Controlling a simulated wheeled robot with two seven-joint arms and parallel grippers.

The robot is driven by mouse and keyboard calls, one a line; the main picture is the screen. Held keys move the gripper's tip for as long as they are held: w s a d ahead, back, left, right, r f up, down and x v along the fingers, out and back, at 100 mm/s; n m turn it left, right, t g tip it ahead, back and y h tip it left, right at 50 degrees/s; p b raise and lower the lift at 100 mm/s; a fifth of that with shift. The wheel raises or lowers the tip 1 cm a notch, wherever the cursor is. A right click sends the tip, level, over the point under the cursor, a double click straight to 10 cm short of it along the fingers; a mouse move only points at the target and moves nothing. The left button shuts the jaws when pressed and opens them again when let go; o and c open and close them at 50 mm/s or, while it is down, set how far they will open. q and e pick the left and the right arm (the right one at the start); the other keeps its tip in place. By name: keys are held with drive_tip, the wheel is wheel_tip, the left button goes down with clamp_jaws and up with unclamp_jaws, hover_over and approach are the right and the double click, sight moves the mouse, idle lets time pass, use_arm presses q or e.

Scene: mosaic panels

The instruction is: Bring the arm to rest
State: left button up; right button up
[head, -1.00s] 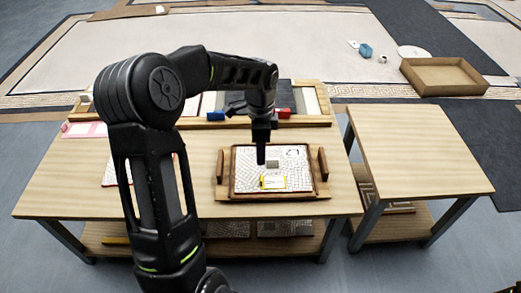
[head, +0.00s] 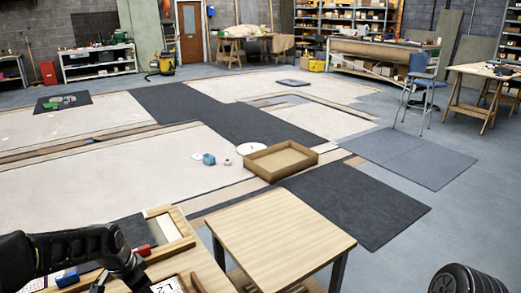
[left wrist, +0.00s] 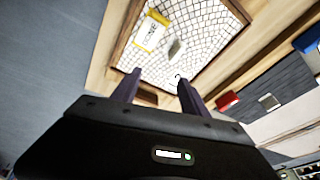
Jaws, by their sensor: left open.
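My left arm (head: 75,248) enters the head view from the lower left, its wrist bent downward; the gripper is largely cut off there. In the left wrist view my left gripper (left wrist: 158,88) is open, with nothing between its two fingers. Beyond the fingertips lies a white mosaic panel (left wrist: 205,30) in a wooden tray (left wrist: 118,48), carrying a yellow-edged label (left wrist: 151,32) and a small grey tile (left wrist: 177,49). A corner of the panel shows at the bottom of the head view (head: 170,286). My right gripper is not in view.
A red block (head: 143,250) and a blue block (head: 67,278) lie by a wooden rack on the worktable. A bare side table (head: 280,235) stands to the right. Beyond are an empty wooden box (head: 281,160), floor mats (head: 355,205) and open floor.

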use_arm(q)
drive_tip(key=d+f+n+p, duration=0.1)
drive_tip(key=d+f, duration=0.1)
drive_tip(key=d, duration=0.1)
drive_tip(key=d+f+n+h, duration=0.1)
drive_tip(key=d+f+n, duration=0.1)
drive_tip(key=d, duration=0.1)
drive_tip(key=s+d+f+n+t+p, duration=0.1)
drive_tip(key=d+f, duration=0.2)
drive_tip(key=d, duration=0.1)
drive_tip(key=shift+h+p, duration=0.35)
drive_tip(key=shift+h, duration=0.05)
drive_tip(key=s+d+f+n+g+p, duration=0.1)
drive_tip(key=s+d+f+n+p, duration=0.1)
drive_tip(key=s+d, duration=0.6)
drive_tip(key=s+d+f+n+g+h+p, duration=0.1)
drive_tip(key=s+d+f+p, duration=0.3)
drive_tip(key=s+d, duration=0.5)
drive_tip(key=s+n+g+p, duration=0.1)
drive_tip(key=s+p, duration=0.1)
drive_tip(key=s, duration=0.6)
drive_tip(key=shift+f+n+h+p, duration=0.15)
drive_tip(key=shift+n+h+p, duration=0.15)
drive_tip(key=shift+d, duration=0.1)
